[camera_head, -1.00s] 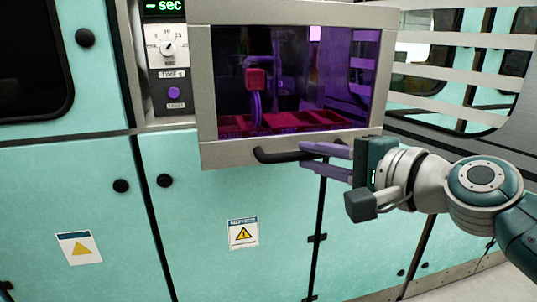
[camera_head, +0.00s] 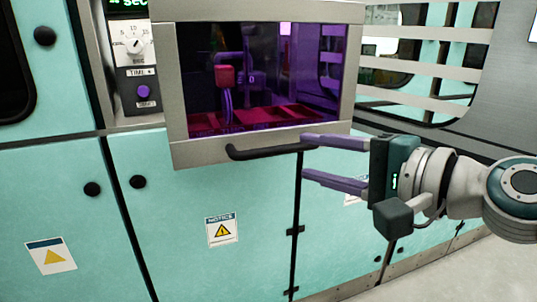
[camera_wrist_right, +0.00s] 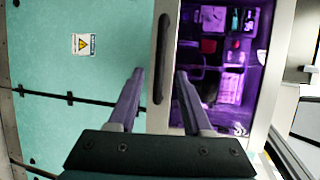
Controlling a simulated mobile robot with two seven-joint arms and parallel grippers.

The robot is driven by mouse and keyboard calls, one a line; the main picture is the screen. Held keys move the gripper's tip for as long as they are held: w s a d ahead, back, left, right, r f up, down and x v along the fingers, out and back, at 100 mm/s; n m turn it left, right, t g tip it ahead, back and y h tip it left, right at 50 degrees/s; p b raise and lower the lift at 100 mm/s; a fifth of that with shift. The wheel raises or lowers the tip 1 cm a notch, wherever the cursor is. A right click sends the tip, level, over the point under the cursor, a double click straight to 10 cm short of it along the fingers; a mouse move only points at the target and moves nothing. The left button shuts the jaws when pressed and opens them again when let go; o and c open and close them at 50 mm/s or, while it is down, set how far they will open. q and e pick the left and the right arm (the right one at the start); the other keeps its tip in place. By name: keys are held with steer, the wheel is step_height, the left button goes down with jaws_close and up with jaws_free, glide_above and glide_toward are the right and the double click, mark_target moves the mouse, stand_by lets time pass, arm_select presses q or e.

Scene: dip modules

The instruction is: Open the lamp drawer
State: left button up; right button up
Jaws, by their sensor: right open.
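The lamp drawer (camera_head: 240,154) has a grey frame around a dark window with purple light inside. Its front seems to stand out from the cabinet face; how far, I cannot tell. A black bar handle (camera_head: 265,153) runs along its lower edge. My right gripper (camera_head: 305,155) is open at the handle's right end, its purple fingers one above the other. In the right wrist view the handle (camera_wrist_right: 162,60) lies ahead, between the two fingertips in the picture. Contact is not clear. My left gripper is not in view.
A timer panel with a dial (camera_head: 134,45) and a purple button (camera_head: 143,92) is left of the drawer. Teal cabinet doors (camera_head: 180,210) with round black knobs (camera_head: 138,181) lie below. Grey slats (camera_head: 425,65) are at right. Floor shows at lower right.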

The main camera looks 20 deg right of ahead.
steer(key=v, duration=0.3)
steer(key=shift+s+d+r, duration=0.1)
steer(key=shift+s+d, duration=0.05)
steer(key=shift+s, duration=0.2)
